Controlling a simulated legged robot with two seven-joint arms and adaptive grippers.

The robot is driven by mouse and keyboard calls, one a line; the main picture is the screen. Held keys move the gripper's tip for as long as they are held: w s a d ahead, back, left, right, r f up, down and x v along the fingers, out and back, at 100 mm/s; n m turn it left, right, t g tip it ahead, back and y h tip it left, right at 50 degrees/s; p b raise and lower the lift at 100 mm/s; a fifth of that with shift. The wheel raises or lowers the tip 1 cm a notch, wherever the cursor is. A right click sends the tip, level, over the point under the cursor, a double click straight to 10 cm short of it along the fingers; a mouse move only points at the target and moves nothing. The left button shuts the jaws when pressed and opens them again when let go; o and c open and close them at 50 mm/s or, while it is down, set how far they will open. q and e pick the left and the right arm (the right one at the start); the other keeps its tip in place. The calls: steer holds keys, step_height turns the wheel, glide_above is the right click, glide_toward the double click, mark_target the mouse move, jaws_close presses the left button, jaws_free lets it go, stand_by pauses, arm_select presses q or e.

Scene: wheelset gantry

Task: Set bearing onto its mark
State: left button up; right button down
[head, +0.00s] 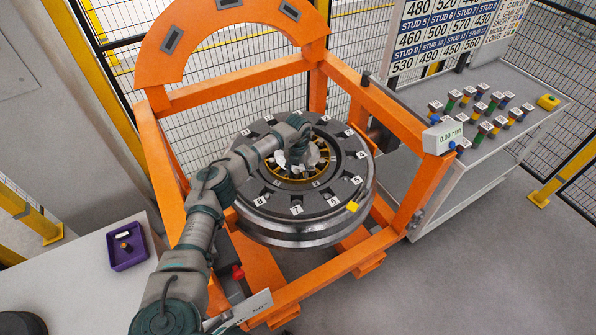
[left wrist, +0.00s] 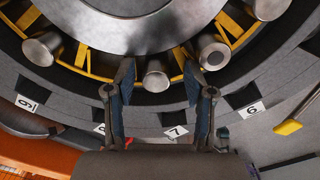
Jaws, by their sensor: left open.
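The bearing (head: 299,178) lies in the middle of the dark round wheel, with a yellow cage and silver rollers. In the left wrist view its yellow cage (left wrist: 96,74) and several rollers show around a grey hub. Numbered tags ring the wheel, among them tag 7 (head: 296,210), which also shows in the left wrist view (left wrist: 177,132). My left gripper (head: 292,160) is over the bearing. In the left wrist view its fingers (left wrist: 160,80) are open, one on each side of a roller (left wrist: 155,76). I cannot tell whether they touch it. My right gripper is out of view.
An orange gantry frame (head: 420,196) surrounds the wheel (head: 290,232). A grey bench at right holds several coloured studs (head: 480,133). A purple tray (head: 127,258) is at left. A readout (head: 443,136) shows 0.00.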

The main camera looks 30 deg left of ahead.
arm_select(q)
steer(key=shift+r, duration=0.15)
step_height(320, 180, up, 12)
steer(key=shift+f, duration=0.25)
steer(key=shift+f, duration=0.1)
stand_by(0.4)
